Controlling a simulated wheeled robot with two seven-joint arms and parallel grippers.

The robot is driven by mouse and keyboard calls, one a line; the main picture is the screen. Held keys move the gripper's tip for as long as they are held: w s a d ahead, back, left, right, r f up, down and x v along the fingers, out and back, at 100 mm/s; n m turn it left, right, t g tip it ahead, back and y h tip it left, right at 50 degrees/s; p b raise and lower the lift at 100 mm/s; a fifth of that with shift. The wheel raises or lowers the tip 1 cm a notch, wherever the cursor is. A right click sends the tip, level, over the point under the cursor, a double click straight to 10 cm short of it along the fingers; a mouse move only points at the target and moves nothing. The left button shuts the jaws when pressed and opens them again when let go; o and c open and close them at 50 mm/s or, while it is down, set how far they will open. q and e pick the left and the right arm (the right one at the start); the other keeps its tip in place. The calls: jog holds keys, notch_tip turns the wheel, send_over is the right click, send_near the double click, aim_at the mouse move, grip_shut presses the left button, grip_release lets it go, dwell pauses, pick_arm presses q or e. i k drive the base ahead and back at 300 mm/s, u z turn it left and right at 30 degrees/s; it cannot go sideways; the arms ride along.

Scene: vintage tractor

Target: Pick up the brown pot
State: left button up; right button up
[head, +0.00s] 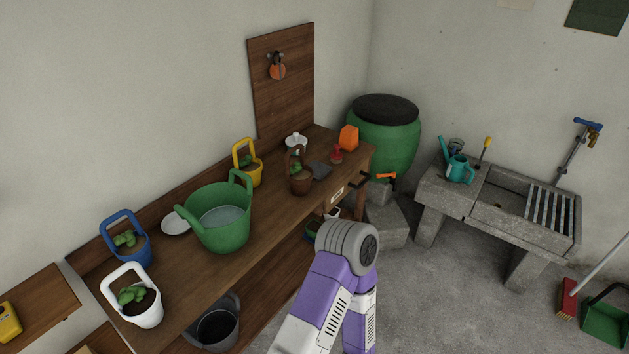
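The brown pot (301,185) stands upright on the wooden workbench (262,238), toward its far end. It has a tall brown handle, and a small green plant shows inside it. One of my arms, purple and white with a grey joint, rises from the bottom middle in front of the bench. No gripper fingers show on it, and neither of my grippers is in view. Nothing is holding the brown pot.
A yellow pot (254,175) and green tub (222,233) stand left of the brown pot. Blue (133,252) and white (145,308) pots stand nearer. A dark flat item (319,169), red item (337,155) and orange block (348,138) lie beyond it.

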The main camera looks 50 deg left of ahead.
aim_at(300, 176)
jog(key=u, duration=0.15)
jog(key=i, duration=1.65)
jog(key=u, duration=1.45)
jog(key=i, duration=1)
jog(key=u, duration=1.1)
